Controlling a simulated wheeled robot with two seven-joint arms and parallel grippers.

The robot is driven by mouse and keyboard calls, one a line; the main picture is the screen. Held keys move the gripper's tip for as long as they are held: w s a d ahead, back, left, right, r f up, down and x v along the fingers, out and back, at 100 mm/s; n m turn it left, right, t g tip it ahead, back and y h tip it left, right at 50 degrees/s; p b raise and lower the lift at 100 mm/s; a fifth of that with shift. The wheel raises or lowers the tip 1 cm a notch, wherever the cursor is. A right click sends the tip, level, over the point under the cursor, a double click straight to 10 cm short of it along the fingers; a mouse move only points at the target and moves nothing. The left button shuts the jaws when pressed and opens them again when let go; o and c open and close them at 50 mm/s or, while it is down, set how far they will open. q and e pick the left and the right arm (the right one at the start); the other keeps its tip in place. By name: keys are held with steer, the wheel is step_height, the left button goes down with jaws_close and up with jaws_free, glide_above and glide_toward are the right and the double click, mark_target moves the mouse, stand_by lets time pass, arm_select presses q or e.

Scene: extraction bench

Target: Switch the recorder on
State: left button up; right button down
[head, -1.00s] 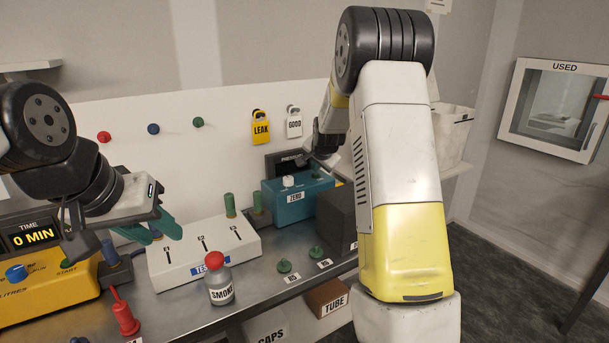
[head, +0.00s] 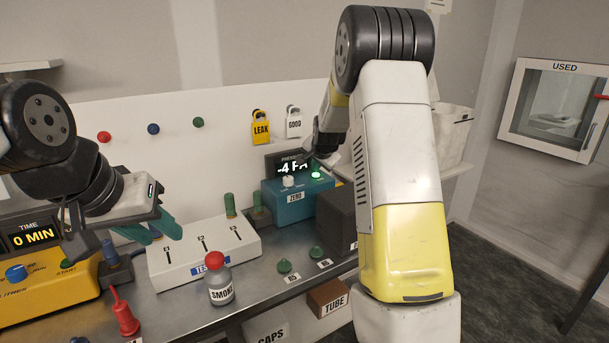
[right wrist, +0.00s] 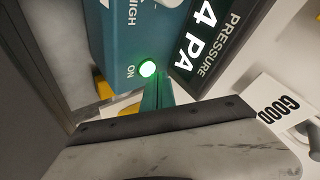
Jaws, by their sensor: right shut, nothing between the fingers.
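The recorder is the teal box (head: 284,203) at the back of the bench, with a white knob and a ZERO label. Its ON button (head: 316,175) glows green, and it also shows lit in the right wrist view (right wrist: 147,69). The pressure display (head: 288,164) behind it is lit and reads about -4 PA; the wrist view shows "4 PA" (right wrist: 205,35). My right gripper (right wrist: 158,92) is shut and empty, its fingertips right beside the lit button. My left gripper (head: 152,232) is over the left end of the white test block; its finger gap is unclear.
The white block (head: 205,262) with E1, E2 and E3 slots stands in the middle. A SMOKE bottle (head: 220,285) is in front of it. A dark box (head: 336,215) stands right of the recorder. A yellow timer unit (head: 40,300) is at left.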

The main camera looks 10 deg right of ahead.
mark_target(316, 178)
steer(key=shift+r, duration=0.4)
steer(key=shift+r, duration=2.55)
steer(key=s+a+r+n+g+y, duration=0.1)
steer(key=s+r+n, duration=0.15)
steer(key=s, duration=0.45)
steer(key=s+a+r+n+y, duration=0.1)
steer(key=s+a+r, duration=0.15)
steer(key=s, duration=0.55)
steer(key=s+a+r+n+g, duration=0.1)
steer(key=s+r, duration=0.2)
steer(key=s, duration=0.4)
steer(key=s+a+f+n, duration=0.1)
steer(key=s+n, duration=0.2)
steer(key=s, duration=0.7)
steer(key=s+a+f+n+g, duration=0.1)
steer(key=s+a+f+n, duration=0.1)
steer(key=s, duration=0.9)
steer(key=shift+s+a+f+n+y, duration=0.15)
steer(key=shift+a+n+y, duration=0.05)
steer(key=shift+n+y, duration=0.25)
